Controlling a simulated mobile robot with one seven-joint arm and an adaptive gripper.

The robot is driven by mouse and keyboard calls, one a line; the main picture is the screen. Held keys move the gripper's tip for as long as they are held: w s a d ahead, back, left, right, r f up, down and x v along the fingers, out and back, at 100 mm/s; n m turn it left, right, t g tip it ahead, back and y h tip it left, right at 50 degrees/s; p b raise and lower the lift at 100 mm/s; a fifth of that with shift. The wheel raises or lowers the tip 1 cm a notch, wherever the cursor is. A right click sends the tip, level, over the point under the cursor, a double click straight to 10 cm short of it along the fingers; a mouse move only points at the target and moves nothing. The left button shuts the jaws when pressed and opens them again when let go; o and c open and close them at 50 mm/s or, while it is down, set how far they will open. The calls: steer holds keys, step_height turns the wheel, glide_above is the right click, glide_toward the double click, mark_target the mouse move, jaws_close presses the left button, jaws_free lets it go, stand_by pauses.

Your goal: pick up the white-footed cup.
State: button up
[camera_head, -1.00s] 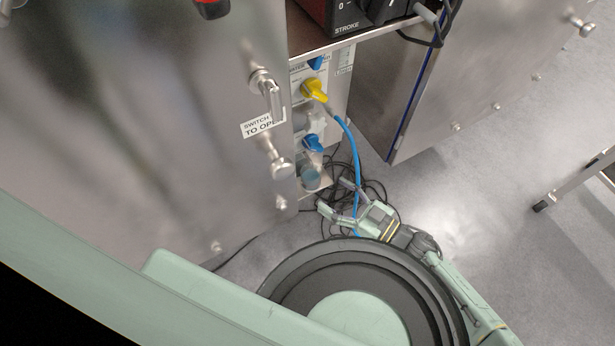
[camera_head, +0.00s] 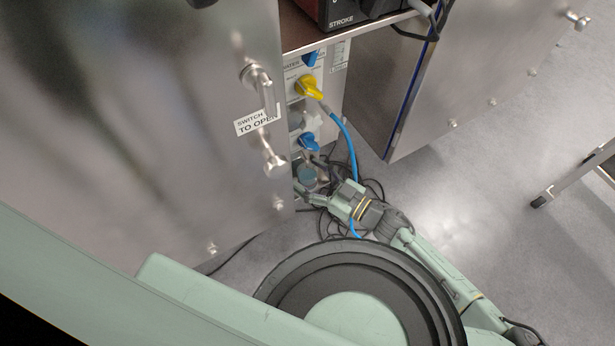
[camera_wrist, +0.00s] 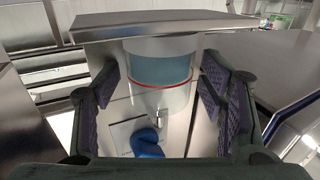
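The cup (camera_wrist: 162,72) shows between my fingers in the wrist view, which looks upside down. It has a teal band next to its shelf, a thin red line and a paler clear part. A white foot cannot be made out. In the head view the cup (camera_head: 306,174) is a small bluish shape low in the cabinet opening, partly covered by my gripper (camera_head: 314,185). In the wrist view my gripper (camera_wrist: 157,86) is open, with a dark ridged pad on each side of the cup. A gap shows at the left; contact at the right cannot be told.
A metal shelf edge (camera_wrist: 165,20) lies close to the cup. A blue knob (camera_head: 309,142), a yellow connector (camera_head: 309,87) and a blue hose (camera_head: 349,145) are above it. The steel door (camera_head: 160,110) stands close at left. Black cables (camera_head: 372,188) lie behind my wrist; open floor is at right.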

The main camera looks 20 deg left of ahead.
steer(key=c, duration=1)
steer(key=shift+c, duration=0.3)
steer(key=shift+r+p, duration=0.3)
steer(key=shift+r, duration=0.2)
steer(key=p+v, duration=0.2)
steer(key=v, duration=1.6)
steer(key=shift+r+p, duration=0.2)
steer(key=shift+p, duration=0.15)
steer(key=o, duration=0.5)
steer(key=shift+w, duration=0.1)
jaws_close()
